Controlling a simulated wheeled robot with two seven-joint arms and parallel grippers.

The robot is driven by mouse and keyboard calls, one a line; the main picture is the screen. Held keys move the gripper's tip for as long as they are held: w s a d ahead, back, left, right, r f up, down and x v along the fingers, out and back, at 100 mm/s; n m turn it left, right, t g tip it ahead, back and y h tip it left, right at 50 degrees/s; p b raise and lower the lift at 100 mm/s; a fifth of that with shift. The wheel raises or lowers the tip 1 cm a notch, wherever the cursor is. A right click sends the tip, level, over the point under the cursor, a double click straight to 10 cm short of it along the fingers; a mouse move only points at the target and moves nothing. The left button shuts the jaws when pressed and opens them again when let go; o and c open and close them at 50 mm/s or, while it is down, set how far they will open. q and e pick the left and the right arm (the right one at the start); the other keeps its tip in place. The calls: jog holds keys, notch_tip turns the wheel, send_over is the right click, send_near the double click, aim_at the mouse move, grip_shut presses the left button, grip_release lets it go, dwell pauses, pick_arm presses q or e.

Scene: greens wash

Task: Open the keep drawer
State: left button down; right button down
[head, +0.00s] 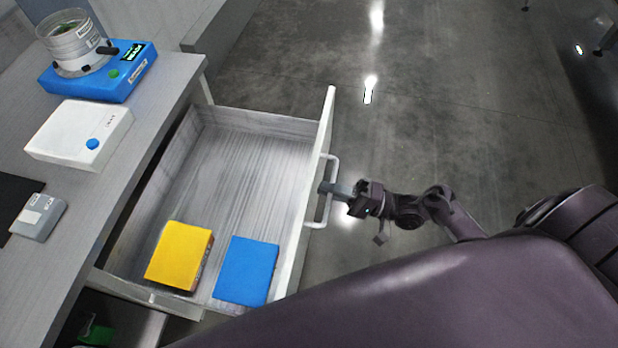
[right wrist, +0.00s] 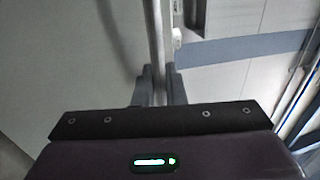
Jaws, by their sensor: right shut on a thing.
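The drawer (head: 232,121) is pulled far out from under the grey counter in the head view. Its white handle (head: 333,168) is a bar on the outer face of the front panel (head: 318,150). My right gripper (head: 326,188) reaches the handle from the right and is shut on it. In the right wrist view the handle bar (right wrist: 158,50) runs down between the two fingers (right wrist: 158,88). A yellow box (head: 179,255) and a blue box (head: 246,270) lie inside the drawer at its near end. My left gripper is not in view.
On the counter (head: 120,170) stand a blue machine (head: 100,75) with a clear round container, a white box (head: 80,133) with a blue button, and a small grey device (head: 38,216). Open floor (head: 450,90) lies beyond the drawer. A lower opening with something green (head: 97,333) shows at bottom left.

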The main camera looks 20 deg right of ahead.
jog(key=shift+v, duration=0.85)
jog(key=shift+r, duration=0.1)
jog(key=c, duration=1.6)
grip_release()
jog(key=b+v, duration=0.2)
jog(key=v, duration=0.5)
jog(key=shift+s+d, duration=0.25)
jog(key=shift+d, duration=0.1)
